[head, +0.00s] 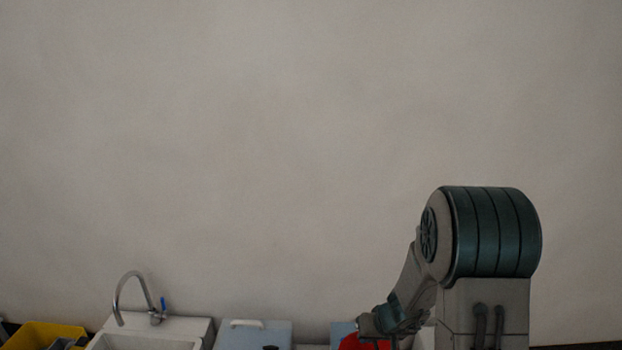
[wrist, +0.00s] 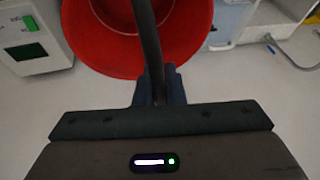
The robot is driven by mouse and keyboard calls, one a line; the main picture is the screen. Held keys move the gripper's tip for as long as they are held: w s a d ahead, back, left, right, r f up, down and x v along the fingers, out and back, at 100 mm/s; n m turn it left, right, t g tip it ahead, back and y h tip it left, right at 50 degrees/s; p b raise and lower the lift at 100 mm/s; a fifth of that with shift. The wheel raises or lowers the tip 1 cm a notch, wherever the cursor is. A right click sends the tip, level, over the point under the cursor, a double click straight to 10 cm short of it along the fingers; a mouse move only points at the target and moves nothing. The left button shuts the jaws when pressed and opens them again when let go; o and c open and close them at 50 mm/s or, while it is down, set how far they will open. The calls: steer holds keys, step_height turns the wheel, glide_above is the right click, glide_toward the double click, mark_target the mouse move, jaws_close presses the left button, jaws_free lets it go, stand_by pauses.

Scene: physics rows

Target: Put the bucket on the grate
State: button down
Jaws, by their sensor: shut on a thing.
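The red bucket (wrist: 205,35) fills the upper middle of the wrist view, just beyond my gripper (wrist: 158,85). My gripper is shut on the bucket's dark handle, which runs up across the bucket's opening. In the head view only a small red part of the bucket (head: 364,344) shows at the bottom edge, below my gripper (head: 378,330). I cannot make out the grate in either view. I cannot tell whether the bucket's base touches anything.
A white device with a green display (wrist: 30,40) stands left of the bucket. A light blue box (wrist: 230,20) is at right, by a white sink (wrist: 285,10). The head view shows the sink (head: 190,328), faucet (head: 120,295), yellow bin (head: 45,333) and blue box (head: 255,335).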

steer(key=shift+s+d+f, duration=0.15)
steer(key=shift+s+f, duration=0.6)
steer(key=shift+f, duration=0.15)
steer(key=shift+s+d+f, duration=0.1)
steer(key=shift+s+f, duration=0.65)
steer(key=shift+f, duration=0.15)
